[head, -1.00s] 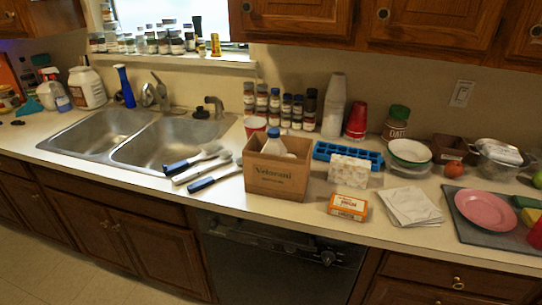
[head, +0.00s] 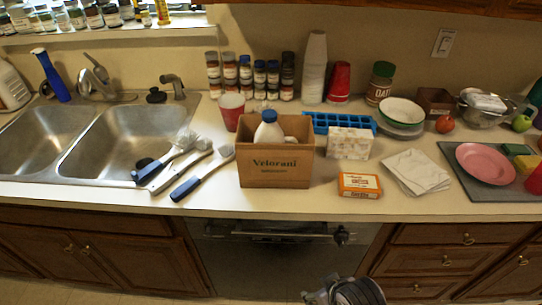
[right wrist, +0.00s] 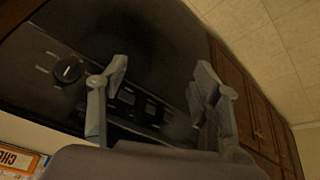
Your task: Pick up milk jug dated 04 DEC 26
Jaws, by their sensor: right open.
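A white jug with a blue cap (head: 268,130) stands inside an open cardboard box (head: 275,168) labelled "Velorani" on the counter. Only its top shows above the box rim, and I can read no date on it. Another white item sits beside it in the box, mostly hidden. My right gripper (right wrist: 161,80) is open and empty in the right wrist view, in front of the dark dishwasher, below the counter. Part of my right arm shows at the bottom edge of the head view. My left gripper is not in view.
Brushes with blue handles (head: 185,160) lie left of the box, beside the double sink (head: 105,135). A red cup (head: 231,108) and blue ice tray (head: 338,122) stand close behind it. A white carton (head: 349,143) and orange box (head: 360,185) are to its right.

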